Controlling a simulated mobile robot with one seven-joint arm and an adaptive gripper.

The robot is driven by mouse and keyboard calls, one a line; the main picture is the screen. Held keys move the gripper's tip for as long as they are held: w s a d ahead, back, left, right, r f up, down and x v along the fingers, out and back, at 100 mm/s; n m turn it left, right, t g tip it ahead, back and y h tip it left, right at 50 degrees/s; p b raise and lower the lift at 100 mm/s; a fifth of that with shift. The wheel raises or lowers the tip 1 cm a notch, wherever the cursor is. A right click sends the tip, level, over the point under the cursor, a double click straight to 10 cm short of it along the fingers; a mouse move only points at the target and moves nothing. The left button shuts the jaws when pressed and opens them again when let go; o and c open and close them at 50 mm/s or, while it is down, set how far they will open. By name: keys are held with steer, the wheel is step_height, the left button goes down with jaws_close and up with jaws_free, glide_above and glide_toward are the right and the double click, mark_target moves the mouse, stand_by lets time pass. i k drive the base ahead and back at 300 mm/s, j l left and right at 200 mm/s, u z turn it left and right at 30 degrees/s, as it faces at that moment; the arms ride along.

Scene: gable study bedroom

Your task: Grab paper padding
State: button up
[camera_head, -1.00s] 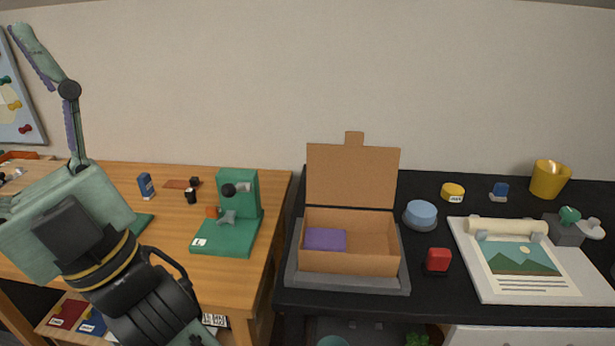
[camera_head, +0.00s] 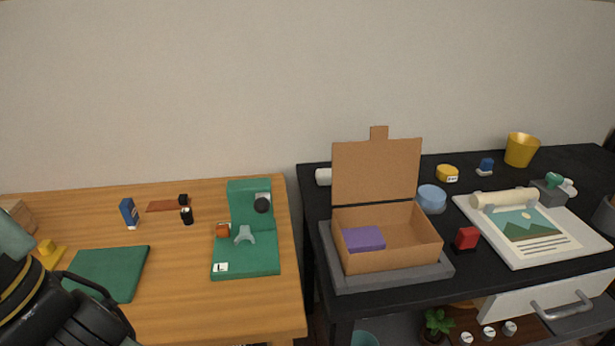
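I cannot surely identify any paper padding. An open brown cardboard box (camera_head: 375,170) stands with its lid up on a grey tray (camera_head: 435,276) on the black desk. A purple block (camera_head: 363,239) lies inside at the left; the rest of the visible box floor looks bare. A cream roll (camera_head: 505,198) lies across the top of a white board with a landscape picture. A white roll end (camera_head: 323,177) shows behind the box, mostly hidden. My arm crosses the lower left corner, and my gripper is out of view.
On the black desk (camera_head: 385,301) are a red block (camera_head: 467,238), a blue round tub (camera_head: 431,198) and a yellow cup (camera_head: 521,150). A drawer (camera_head: 540,300) at the lower right appears to stand open. The wooden desk (camera_head: 185,281) holds a green stand (camera_head: 247,260) and a green mat (camera_head: 108,273).

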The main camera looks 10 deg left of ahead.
mark_target(324, 176)
steer(key=j+u, duration=0.1)
steer(key=i+l+u, duration=0.1)
steer(key=l+u, duration=0.15)
steer(key=u, duration=0.25)
steer(key=l+u, duration=0.3)
steer(key=u, duration=0.2)
steer(key=l+u, duration=0.2)
steer(key=l, duration=0.4)
steer(key=l+u, duration=0.2)
steer(key=l, duration=0.4)
steer(key=k+l, duration=0.1)
steer(key=l, duration=0.3)
steer(key=l+u, duration=0.1)
steer(key=l, duration=0.3)
steer(key=k+l, duration=0.15)
steer(key=l, duration=0.25)
steer(key=k+l+u, duration=0.1)
steer(key=k+l, duration=0.45)
steer(key=k, duration=0.15)
steer(key=i+l+z, duration=0.1)
steer(key=i, duration=0.4)
steer(key=l, duration=0.1)
